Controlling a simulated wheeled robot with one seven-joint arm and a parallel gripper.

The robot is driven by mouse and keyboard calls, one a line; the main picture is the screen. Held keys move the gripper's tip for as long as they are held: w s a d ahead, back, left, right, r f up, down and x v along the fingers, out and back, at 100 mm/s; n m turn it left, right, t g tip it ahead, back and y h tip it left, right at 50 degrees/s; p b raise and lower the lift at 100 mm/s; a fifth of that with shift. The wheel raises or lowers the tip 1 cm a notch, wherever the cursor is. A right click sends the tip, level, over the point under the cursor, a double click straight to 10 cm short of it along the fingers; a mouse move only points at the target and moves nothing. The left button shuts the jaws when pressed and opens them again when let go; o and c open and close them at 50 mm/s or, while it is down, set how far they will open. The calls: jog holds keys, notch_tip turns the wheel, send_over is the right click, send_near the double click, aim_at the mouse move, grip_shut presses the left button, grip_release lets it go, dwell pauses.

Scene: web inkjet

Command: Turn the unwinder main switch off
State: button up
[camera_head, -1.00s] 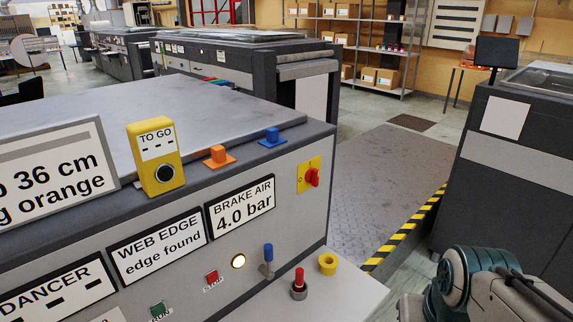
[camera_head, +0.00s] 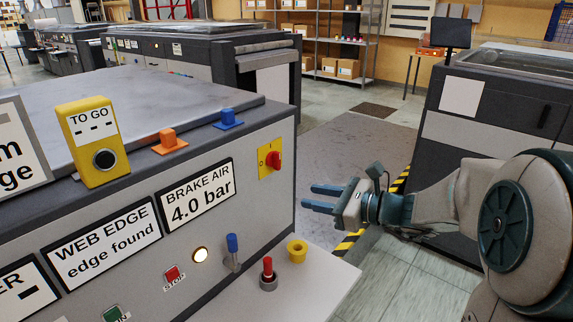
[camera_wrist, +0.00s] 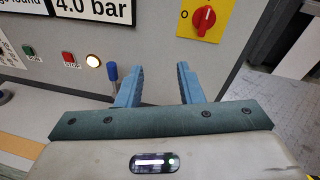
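The main switch is a red rotary knob (camera_head: 274,159) on a yellow plate (camera_head: 264,172), on the front panel of the grey unwinder near its right end. In the wrist view the red knob (camera_wrist: 204,19) is at the top right, its grip close to upright and slightly tilted, with an "O" mark left of it on the plate. My gripper (camera_head: 314,197) is open and empty, to the right of the switch and apart from it. In the wrist view its two blue fingers (camera_wrist: 159,82) stand apart, with the knob beyond and above the right finger.
A blue lever (camera_head: 232,244), a lit round lamp (camera_head: 200,255) and a red STOP button (camera_head: 173,272) are on the panel below. A red plunger (camera_head: 267,268) and a yellow ring (camera_head: 297,250) stand on the pale ledge. Another machine (camera_head: 500,120) stands right of the walkway.

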aim_at(280, 161)
jog(key=w+d+r+m+t, duration=0.1)
jog(key=w+d+m+t, duration=0.2)
jog(key=w+m, duration=0.1)
jog(key=x, duration=0.9)
jog(key=p+x, duration=0.1)
jog(key=x, duration=0.3)
jog(key=shift+w+a+r, duration=0.2)
jog(key=shift+a+r, duration=0.1)
jog(key=shift+r, duration=0.05)
jog(key=shift+d, duration=0.1)
grip_shut()
